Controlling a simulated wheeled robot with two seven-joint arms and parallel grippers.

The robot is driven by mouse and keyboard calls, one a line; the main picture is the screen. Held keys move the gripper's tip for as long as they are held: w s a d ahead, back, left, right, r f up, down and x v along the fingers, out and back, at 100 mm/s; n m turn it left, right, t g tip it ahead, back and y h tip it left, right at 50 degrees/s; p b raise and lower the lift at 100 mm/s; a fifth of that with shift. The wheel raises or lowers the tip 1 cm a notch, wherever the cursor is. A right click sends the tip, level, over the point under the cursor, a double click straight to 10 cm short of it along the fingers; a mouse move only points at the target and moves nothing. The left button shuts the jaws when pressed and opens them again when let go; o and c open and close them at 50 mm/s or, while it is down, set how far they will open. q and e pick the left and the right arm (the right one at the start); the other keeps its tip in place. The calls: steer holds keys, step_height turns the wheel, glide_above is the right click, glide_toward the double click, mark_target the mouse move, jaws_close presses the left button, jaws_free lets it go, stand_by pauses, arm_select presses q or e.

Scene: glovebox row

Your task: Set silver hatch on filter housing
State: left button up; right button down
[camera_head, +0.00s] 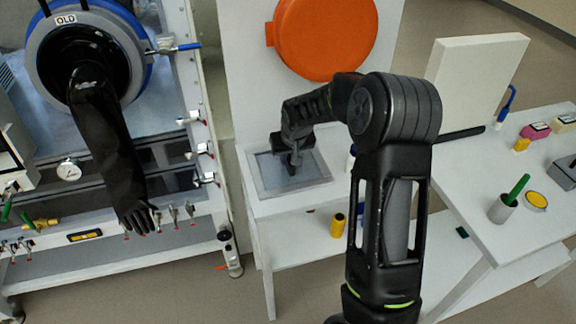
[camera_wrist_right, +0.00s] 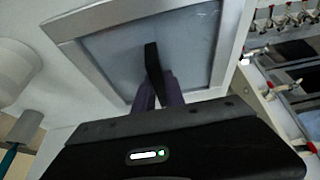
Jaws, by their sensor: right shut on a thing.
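The silver hatch (camera_head: 312,164), a square grey panel with a light metal frame, is at the white bench top on the left, below the orange round cover. Its frame also shows in the right wrist view (camera_wrist_right: 86,52). My right gripper (camera_head: 293,164) is over the middle of the panel, pointing down. In the right wrist view its two fingers (camera_wrist_right: 157,90) are shut on the hatch's upright black handle (camera_wrist_right: 152,62). I cannot tell whether the hatch rests on the surface or hangs just above it. I cannot identify the filter housing for certain. My left gripper is out of view.
An orange round cover (camera_head: 323,38) is on the white panel behind. The glovebox with a hanging black glove (camera_head: 108,150) stands at left. A white upright board (camera_head: 474,80), a cup with a green tool (camera_head: 503,209) and small items occupy the right table. A yellow cylinder (camera_head: 338,225) is on the lower shelf.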

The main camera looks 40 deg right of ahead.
steer(key=shift+r, duration=0.1)
steer(key=shift+w+r, duration=0.1)
steer(key=shift+r, duration=0.2)
step_height(320, 180, up, 10)
steer(key=shift+f+b, duration=0.15)
steer(key=shift+b, duration=0.5)
steer(key=c, duration=1.9)
jaws_free()
jaws_close()
